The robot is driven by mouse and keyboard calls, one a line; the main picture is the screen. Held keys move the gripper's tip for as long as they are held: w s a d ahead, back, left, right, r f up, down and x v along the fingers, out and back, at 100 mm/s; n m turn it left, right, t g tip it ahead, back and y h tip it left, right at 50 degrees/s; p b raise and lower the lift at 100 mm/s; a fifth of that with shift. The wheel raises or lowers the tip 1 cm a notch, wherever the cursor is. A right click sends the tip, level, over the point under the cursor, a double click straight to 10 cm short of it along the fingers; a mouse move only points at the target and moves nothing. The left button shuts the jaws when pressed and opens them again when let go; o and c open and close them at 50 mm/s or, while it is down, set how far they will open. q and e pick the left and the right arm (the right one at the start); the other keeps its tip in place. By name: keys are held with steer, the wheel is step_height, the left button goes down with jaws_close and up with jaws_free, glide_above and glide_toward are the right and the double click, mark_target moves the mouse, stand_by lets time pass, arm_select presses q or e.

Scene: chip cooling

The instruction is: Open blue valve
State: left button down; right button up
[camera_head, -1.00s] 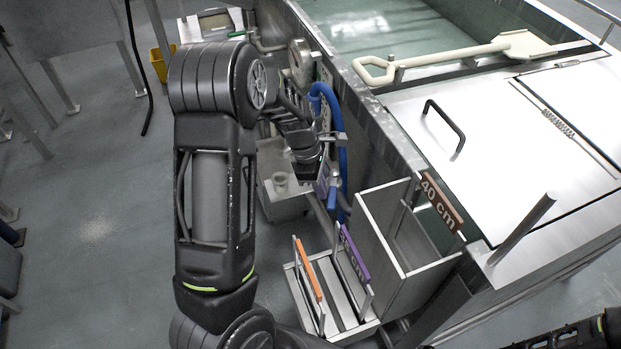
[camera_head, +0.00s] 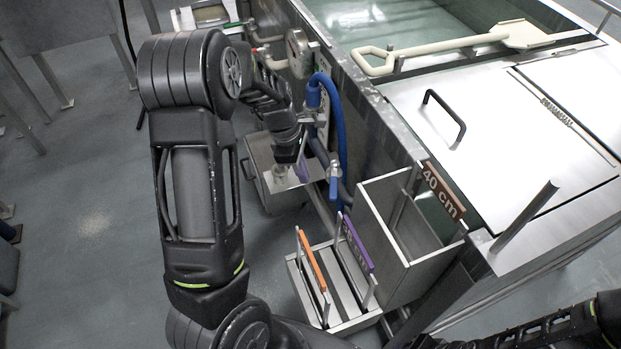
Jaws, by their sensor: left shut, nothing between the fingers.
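The blue valve handle (camera_head: 333,189) hangs down from a small grey valve body beside the tank wall, near the blue hose (camera_head: 338,120). My left gripper (camera_head: 301,168) is shut and empty, a little to the left of the blue handle, with a visible gap between them. Purple parts show at its tip. My left arm covers part of the view to the left. My right arm comes in at the lower right; its gripper fingers cannot be made out at the bottom edge.
A metal box (camera_head: 385,240) with a 40 cm label stands right of the handle. A low rack (camera_head: 338,327) with orange and purple bars is below. A round gauge (camera_head: 299,54) and a grey bin (camera_head: 280,197) are near my left gripper.

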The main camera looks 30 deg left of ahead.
arm_select(q)
steer(key=v, duration=0.7)
steer(key=shift+d+r, duration=0.2)
steer(key=shift+r, duration=0.15)
steer(key=shift+s, duration=0.1)
